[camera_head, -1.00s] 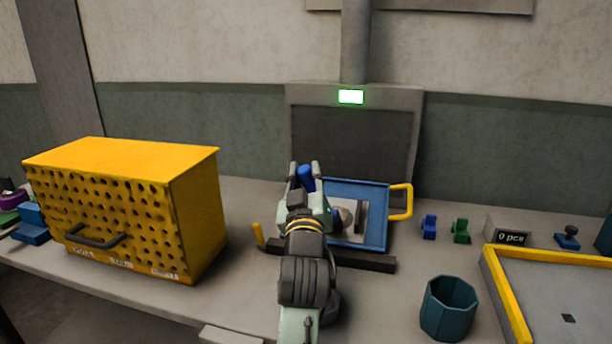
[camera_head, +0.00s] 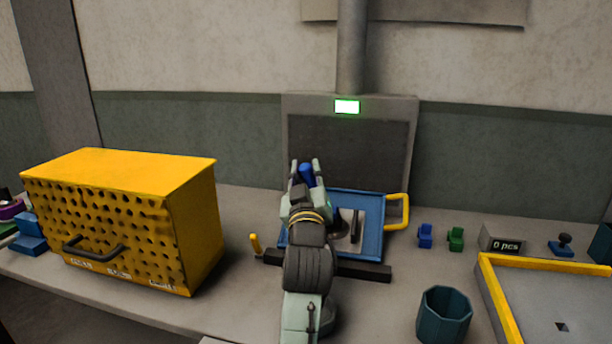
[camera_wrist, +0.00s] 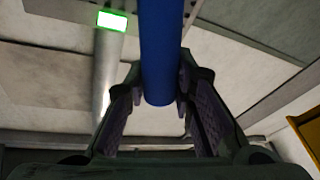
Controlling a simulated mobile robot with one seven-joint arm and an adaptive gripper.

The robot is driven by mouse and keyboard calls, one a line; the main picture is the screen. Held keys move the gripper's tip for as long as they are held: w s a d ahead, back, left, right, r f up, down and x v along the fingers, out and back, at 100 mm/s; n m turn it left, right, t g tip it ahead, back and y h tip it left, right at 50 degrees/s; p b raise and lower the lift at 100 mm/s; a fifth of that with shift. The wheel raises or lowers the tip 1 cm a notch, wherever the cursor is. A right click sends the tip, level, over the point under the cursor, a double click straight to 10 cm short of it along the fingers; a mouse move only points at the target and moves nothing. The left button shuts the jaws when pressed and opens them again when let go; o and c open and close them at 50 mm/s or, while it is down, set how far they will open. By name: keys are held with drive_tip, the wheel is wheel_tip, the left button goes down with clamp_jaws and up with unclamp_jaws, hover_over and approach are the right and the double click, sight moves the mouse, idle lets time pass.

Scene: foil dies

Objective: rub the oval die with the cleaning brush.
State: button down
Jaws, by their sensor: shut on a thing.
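My gripper (camera_head: 305,168) is raised, in front of the dark panel, with its fingers pointing up. It is shut on a blue handle (camera_head: 307,177), which I take to be the cleaning brush's. In the wrist view the blue handle (camera_wrist: 159,50) runs upward between the fingers, and its bristle end is out of sight. A blue tray (camera_head: 372,222) with a yellow handle lies behind and to the right of my wrist. A grey piece with a dark upright bar (camera_head: 355,226) shows on the tray, partly hidden by my arm. I cannot tell whether it is the oval die.
A yellow perforated box (camera_head: 120,215) stands at left. A dark bar (camera_head: 365,271) lies before the tray. A teal cup (camera_head: 444,315), small blue (camera_head: 425,236) and green (camera_head: 456,239) pieces, a counter display (camera_head: 503,242) and a yellow-edged tray (camera_head: 500,310) are at right.

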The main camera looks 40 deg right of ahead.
drive_tip(key=shift+p+x, duration=0.35)
drive_tip(key=shift+x, duration=0.9)
drive_tip(key=shift+f+b+v, duration=0.25)
drive_tip(key=shift+b+v, duration=0.1)
drive_tip(key=shift+v, duration=0.65)
drive_tip(key=shift+f+b+v, duration=0.2)
drive_tip(key=shift+b+v, duration=0.15)
drive_tip(key=shift+v, duration=0.7)
drive_tip(key=shift+s+a+f, duration=0.2)
drive_tip(key=shift+s+a, duration=0.05)
drive_tip(key=shift+a, duration=0.15)
drive_tip(key=shift+s+a+f, duration=0.2)
drive_tip(key=shift+a, duration=0.25)
drive_tip(key=shift+r, duration=0.1)
drive_tip(key=r+p, duration=0.1)
drive_tip(key=s+a+r+p, duration=0.1)
drive_tip(key=r, duration=0.1)
drive_tip(key=a+r+p, duration=0.1)
drive_tip(key=r+p, duration=0.1)
drive_tip(key=shift+s, duration=0.35)
drive_tip(key=shift+s+a, duration=0.1)
drive_tip(key=shift+r, duration=0.1)
